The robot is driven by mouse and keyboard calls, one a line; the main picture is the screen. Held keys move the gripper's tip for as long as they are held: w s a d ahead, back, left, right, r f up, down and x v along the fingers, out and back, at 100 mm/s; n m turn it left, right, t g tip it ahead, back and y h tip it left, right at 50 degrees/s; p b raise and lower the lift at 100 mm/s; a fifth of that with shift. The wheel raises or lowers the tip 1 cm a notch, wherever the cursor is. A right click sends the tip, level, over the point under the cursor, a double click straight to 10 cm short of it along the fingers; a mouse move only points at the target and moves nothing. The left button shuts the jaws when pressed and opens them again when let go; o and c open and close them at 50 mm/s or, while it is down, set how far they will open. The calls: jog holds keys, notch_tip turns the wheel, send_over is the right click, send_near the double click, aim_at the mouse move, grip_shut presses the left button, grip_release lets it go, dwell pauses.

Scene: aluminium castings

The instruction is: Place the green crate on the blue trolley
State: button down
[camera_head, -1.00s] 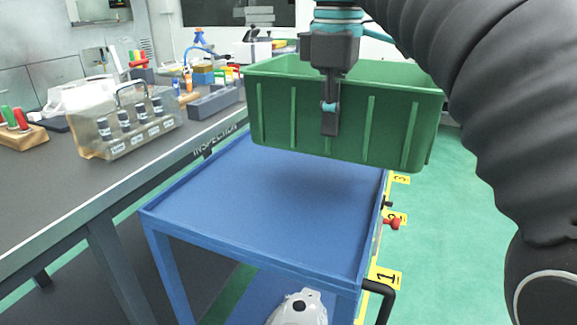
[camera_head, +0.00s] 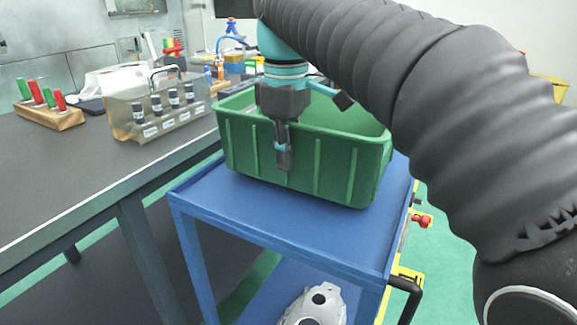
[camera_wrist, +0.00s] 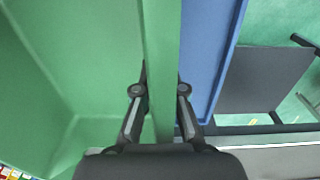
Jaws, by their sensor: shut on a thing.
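The green crate (camera_head: 333,165) is upright over the top shelf of the blue trolley (camera_head: 275,222) in the head view. Its underside looks on or very close to the shelf; I cannot tell which. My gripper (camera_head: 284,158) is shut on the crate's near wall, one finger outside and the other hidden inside. In the wrist view the crate's wall (camera_wrist: 160,60) runs between the two fingers (camera_wrist: 160,95), with the crate's interior to the left and the blue trolley top (camera_wrist: 207,60) to the right. The crate looks empty where I can see inside.
A dark workbench (camera_head: 75,165) stands left of the trolley, holding a clear box of labelled cylinders (camera_head: 160,110) and a wooden block with red and green handles (camera_head: 50,115). A grey casting (camera_head: 312,306) lies on the trolley's lower shelf. A red knob (camera_head: 424,220) sits by its right side.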

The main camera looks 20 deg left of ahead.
aim_at(287, 123)
jog(key=shift+f, duration=1)
jog(key=c, duration=1.3)
grip_release()
jog(key=shift+f, duration=0.15)
jog(key=shift+o, duration=0.2)
jog(key=shift+s+r+p, duration=0.1)
jog(key=shift+r+p, duration=0.55)
jog(key=shift+r, duration=3.2)
